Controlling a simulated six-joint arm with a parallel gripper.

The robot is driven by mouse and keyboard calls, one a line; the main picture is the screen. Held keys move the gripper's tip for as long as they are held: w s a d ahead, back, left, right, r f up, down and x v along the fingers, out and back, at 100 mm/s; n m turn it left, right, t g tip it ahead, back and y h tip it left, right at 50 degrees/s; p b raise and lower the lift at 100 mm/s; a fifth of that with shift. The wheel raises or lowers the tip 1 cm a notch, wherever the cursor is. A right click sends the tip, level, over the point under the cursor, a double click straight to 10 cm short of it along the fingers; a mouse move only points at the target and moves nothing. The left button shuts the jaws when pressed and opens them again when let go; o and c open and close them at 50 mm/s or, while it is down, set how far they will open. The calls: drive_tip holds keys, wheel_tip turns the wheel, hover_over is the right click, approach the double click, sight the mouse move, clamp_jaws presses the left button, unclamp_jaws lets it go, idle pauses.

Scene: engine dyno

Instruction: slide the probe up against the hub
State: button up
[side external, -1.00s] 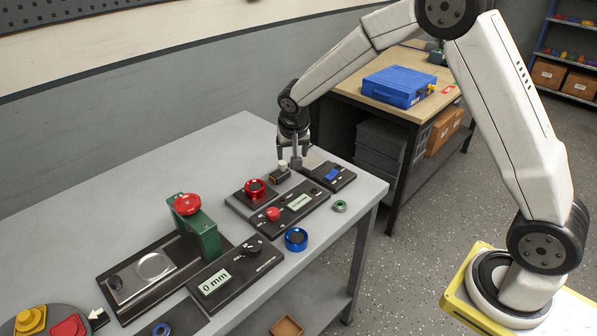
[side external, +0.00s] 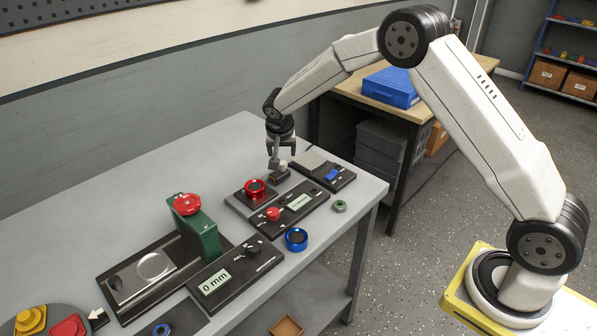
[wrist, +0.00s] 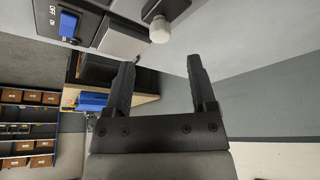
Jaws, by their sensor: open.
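The probe (side external: 281,175) is a small dark block with a white knob, beside the red hub on the bench in the side view. Its white knob (wrist: 160,28) shows at the top of the wrist view. The hub (side external: 255,187) is a red ring with a dark centre on a dark plate. A small gap appears between probe and hub. My gripper (side external: 282,160) is open just above and behind the probe, with one finger partly overlapping its knob in the side view. In the wrist view my gripper (wrist: 158,68) has its fingers apart, with nothing between them.
A control box (side external: 298,203) with a red knob and display lies in front of the hub. A box with a blue switch (side external: 332,174) is to the right. A green press (side external: 200,230) stands at left. The bench behind the hub is clear.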

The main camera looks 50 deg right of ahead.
sight(283, 163)
drive_tip(key=shift+x, duration=2.9)
clamp_jaws()
